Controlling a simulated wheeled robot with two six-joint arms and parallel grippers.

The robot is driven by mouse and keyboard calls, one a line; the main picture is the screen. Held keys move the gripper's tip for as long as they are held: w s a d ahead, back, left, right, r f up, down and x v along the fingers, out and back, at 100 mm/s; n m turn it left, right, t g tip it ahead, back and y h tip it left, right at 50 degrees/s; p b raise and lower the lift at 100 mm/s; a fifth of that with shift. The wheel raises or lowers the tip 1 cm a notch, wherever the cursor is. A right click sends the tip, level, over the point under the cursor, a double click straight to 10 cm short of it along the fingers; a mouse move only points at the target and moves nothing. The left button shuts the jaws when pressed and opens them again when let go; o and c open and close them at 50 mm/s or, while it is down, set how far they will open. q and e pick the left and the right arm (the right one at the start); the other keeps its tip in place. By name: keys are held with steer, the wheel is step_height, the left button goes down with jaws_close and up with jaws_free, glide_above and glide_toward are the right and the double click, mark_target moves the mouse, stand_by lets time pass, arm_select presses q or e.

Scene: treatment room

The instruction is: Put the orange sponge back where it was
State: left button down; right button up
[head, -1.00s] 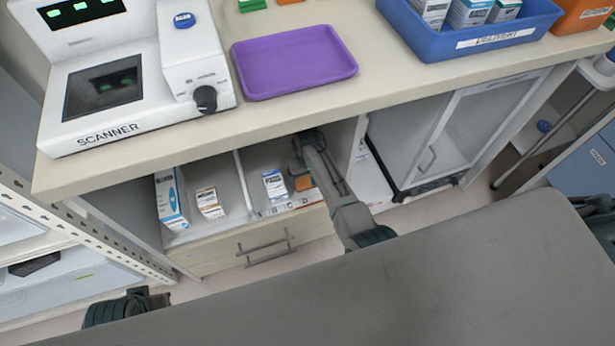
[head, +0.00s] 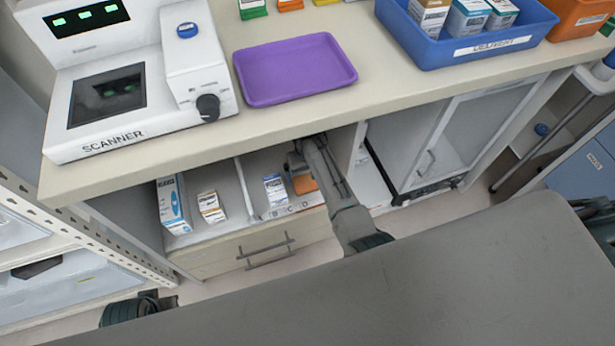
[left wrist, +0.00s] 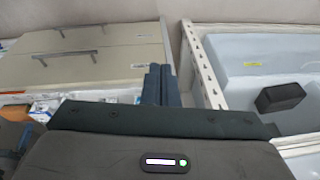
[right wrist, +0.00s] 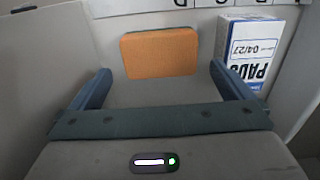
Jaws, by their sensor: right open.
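The orange sponge (head: 304,184) lies in the right compartment of the open shelf under the counter, partly behind my right arm in the head view. In the right wrist view the sponge (right wrist: 160,53) is ahead of my right gripper (right wrist: 165,85), which is open with its fingers apart. The sponge lies beyond the fingertips, with nothing between the fingers. In the head view the right gripper (head: 296,160) reaches into the shelf, its fingers mostly hidden. My left gripper (left wrist: 160,85) has its fingers together and empty; part of it shows low left in the head view (head: 160,301).
A PADS box (right wrist: 250,48) stands close right of the sponge in the right wrist view. A divider (head: 245,190) separates the sponge's compartment from two boxes. Above, the counter (head: 300,110) holds a scanner (head: 130,135), purple tray (head: 295,70) and blue bin (head: 470,45).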

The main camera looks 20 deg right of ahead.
mark_target(307, 181)
arm_select(q)
steer(key=f, duration=0.4)
steer(key=shift+a+p, duration=0.2)
steer(key=shift+p, duration=0.2)
arm_select(e)
step_height(307, 181, up, 7)
steer(key=shift+s+f, duration=0.1)
steer(key=shift+f, duration=0.05)
